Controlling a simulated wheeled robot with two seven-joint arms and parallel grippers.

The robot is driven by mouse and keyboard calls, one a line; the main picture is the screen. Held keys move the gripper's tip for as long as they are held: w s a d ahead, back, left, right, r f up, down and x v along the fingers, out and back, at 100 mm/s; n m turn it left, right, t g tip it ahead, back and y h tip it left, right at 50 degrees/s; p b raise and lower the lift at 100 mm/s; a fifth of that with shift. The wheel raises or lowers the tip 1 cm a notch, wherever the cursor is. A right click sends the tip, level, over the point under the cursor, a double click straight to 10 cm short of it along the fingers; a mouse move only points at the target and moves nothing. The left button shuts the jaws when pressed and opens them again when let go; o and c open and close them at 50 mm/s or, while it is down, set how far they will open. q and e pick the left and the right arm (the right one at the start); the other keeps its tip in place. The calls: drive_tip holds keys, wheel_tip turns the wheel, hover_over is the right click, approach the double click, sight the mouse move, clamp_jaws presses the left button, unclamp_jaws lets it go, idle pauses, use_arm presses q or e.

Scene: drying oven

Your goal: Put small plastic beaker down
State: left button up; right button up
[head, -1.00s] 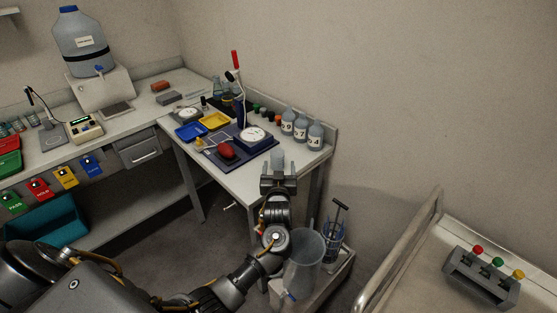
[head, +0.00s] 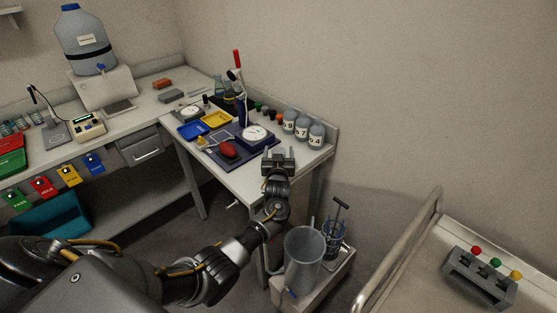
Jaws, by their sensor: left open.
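My right gripper is not in view.
A large clear container (head: 304,260) stands on a low stand below right. A rail (head: 398,250) is at right.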

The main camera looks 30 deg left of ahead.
use_arm(q)
drive_tip(key=c, duration=1.1)
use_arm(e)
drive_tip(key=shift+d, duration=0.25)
use_arm(q)
drive_tip(key=shift+r, duration=0.1)
